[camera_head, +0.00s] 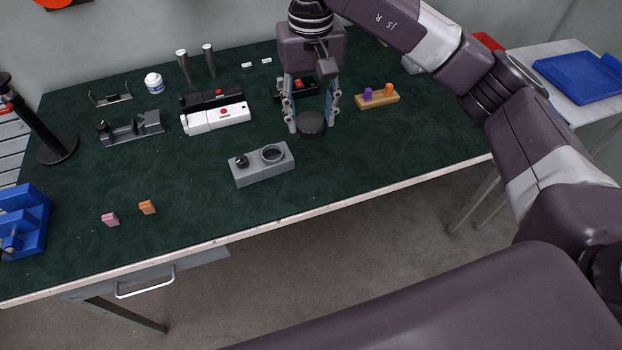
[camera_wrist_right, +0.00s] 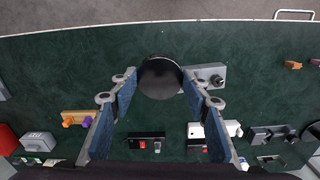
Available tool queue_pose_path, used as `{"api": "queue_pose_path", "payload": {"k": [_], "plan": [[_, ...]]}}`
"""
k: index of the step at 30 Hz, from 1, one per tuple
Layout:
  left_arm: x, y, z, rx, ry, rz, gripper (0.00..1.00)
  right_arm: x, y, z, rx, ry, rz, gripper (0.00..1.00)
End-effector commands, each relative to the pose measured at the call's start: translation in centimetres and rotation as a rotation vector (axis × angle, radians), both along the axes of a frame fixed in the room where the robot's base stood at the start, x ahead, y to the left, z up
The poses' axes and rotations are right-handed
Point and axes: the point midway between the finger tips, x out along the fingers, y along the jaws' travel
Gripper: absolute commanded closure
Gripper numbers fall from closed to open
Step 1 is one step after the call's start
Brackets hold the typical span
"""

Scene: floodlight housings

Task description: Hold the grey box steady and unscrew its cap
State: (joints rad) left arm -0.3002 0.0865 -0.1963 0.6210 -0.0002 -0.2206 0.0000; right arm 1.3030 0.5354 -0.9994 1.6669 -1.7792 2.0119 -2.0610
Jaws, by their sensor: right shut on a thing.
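The grey box (camera_head: 262,168) lies near the front middle of the green table, with an open round ring on its top right and a small black knob on its left. It also shows in the wrist view (camera_wrist_right: 211,70), partly hidden behind the cap. My right gripper (camera_head: 312,122) points down, right of and behind the box, shut on a round black cap (camera_head: 312,125). The cap is between the fingertips, apart from the box; it also shows in the wrist view (camera_wrist_right: 160,78). Its exact height over the table is hard to tell. My left gripper is not in view.
A white case (camera_head: 215,118) and a black case lie behind the box. A wooden block with purple and orange pegs (camera_head: 377,96) sits to the right. Pink (camera_head: 110,219) and orange (camera_head: 147,207) pieces lie front left, near a blue holder (camera_head: 25,222). Table space around the box is clear.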

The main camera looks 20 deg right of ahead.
Motion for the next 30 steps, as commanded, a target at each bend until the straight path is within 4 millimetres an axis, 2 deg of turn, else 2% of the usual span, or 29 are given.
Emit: {"api": "queue_pose_path", "payload": {"k": [15,18,26,30], "plan": [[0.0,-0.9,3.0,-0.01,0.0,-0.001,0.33,-0.2,0.0,-12.1,0.0,0.006,0.0,0.86],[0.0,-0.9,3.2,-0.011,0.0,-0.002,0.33,-0.2,0.0,-13.7,0.0,0.004,-0.001,0.86],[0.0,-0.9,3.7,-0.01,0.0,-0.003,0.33,-0.1,-0.1,-15.7,-0.002,0.002,-0.002,0.86],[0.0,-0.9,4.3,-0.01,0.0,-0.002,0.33,-0.2,0.0,-17.8,0.0,0.006,-0.002,0.86]]}}
